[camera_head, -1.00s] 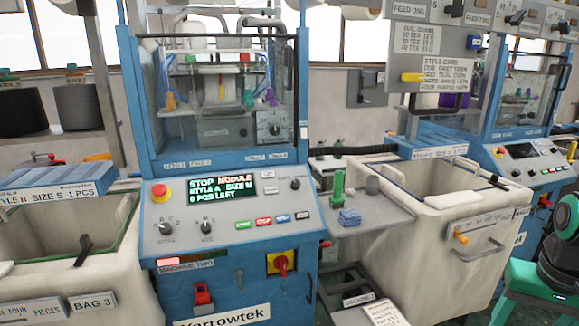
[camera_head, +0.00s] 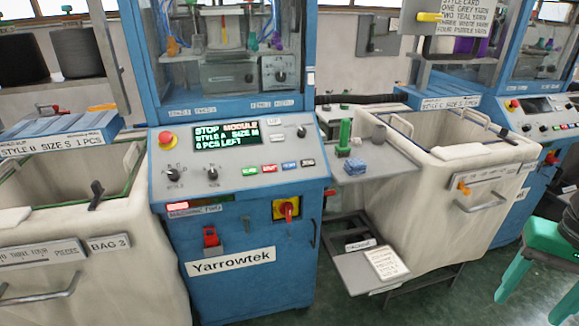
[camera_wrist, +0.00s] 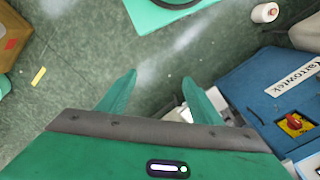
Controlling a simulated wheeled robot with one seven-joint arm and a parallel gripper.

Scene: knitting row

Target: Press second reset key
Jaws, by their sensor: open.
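The blue Yarrowtek machine (camera_head: 245,280) stands at the middle of the head view, labelled machine two (camera_head: 194,208). Its sloped panel has a display (camera_head: 228,133) reading "STOP MODULE, STYLE A SIZE M" and a pieces-left line. Below it is a row of small keys: green (camera_head: 249,171), red (camera_head: 269,168), blue (camera_head: 289,165) and dark (camera_head: 307,162). Their lettering is too small to read surely, so I cannot tell which is reset. My gripper (camera_wrist: 158,78) is open and empty in the wrist view, above the floor and apart from the keys.
The panel also has a red stop button (camera_head: 166,138) and dark knobs. A red-on-yellow switch (camera_head: 287,209) is below. Cream bins stand left (camera_head: 90,285) and right (camera_head: 425,150). A grey side shelf (camera_head: 385,165) adjoins the machine.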

